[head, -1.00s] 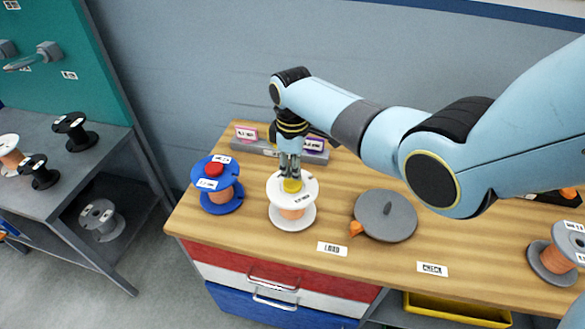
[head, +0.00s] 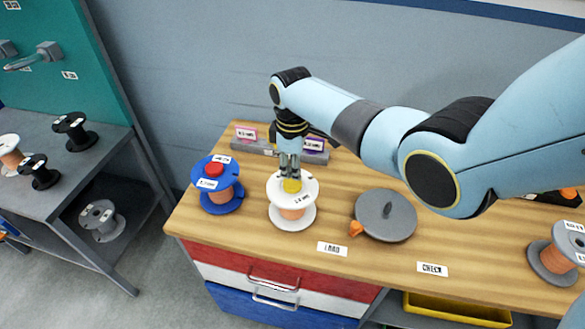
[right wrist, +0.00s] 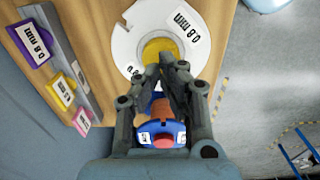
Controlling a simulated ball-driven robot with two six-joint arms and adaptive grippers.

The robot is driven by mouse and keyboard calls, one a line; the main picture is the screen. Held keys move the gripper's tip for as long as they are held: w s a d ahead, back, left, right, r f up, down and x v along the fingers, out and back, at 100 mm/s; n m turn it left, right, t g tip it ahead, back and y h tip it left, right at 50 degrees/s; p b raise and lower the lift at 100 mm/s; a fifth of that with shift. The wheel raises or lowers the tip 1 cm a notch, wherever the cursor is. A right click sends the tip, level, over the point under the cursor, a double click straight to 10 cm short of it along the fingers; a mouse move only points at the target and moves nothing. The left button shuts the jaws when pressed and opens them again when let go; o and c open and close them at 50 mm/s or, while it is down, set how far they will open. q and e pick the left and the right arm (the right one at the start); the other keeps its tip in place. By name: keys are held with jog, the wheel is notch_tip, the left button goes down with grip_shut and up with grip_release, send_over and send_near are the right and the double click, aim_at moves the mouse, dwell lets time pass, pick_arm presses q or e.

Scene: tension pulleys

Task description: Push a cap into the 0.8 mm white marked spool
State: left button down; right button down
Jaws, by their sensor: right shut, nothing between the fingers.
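The white spool (head: 279,191) with copper wire stands upright on the wooden bench, and its top label reads 0.8 mm in the right wrist view (right wrist: 150,18). A yellow cap (head: 292,186) sits at the middle of its top flange; it also shows in the right wrist view (right wrist: 154,47). My right gripper (head: 289,174) points down right over the cap, fingers together and empty. Its fingertips (right wrist: 173,60) partly cover the cap and seem to touch or nearly touch it; I cannot tell which. My left gripper is not in view.
A blue spool (head: 226,206) with a red cap (head: 214,169) stands close on the left. A grey disc with a knob (head: 385,222) lies to the right. A grey rack (right wrist: 62,62) with coloured labelled pieces is behind. A grey spool (head: 553,262) stands far right.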

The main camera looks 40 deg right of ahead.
jog(key=shift+f+b, duration=0.8)
jog(key=shift+f, duration=0.25)
jog(key=shift+s+f, duration=0.1)
jog(key=shift+f, duration=0.05)
dwell(1.0)
notch_tip(320, 180, up, 2)
jog(key=shift+r+p, duration=0.2)
jog(key=shift+p, duration=0.7)
jog(key=shift+r, duration=2.4)
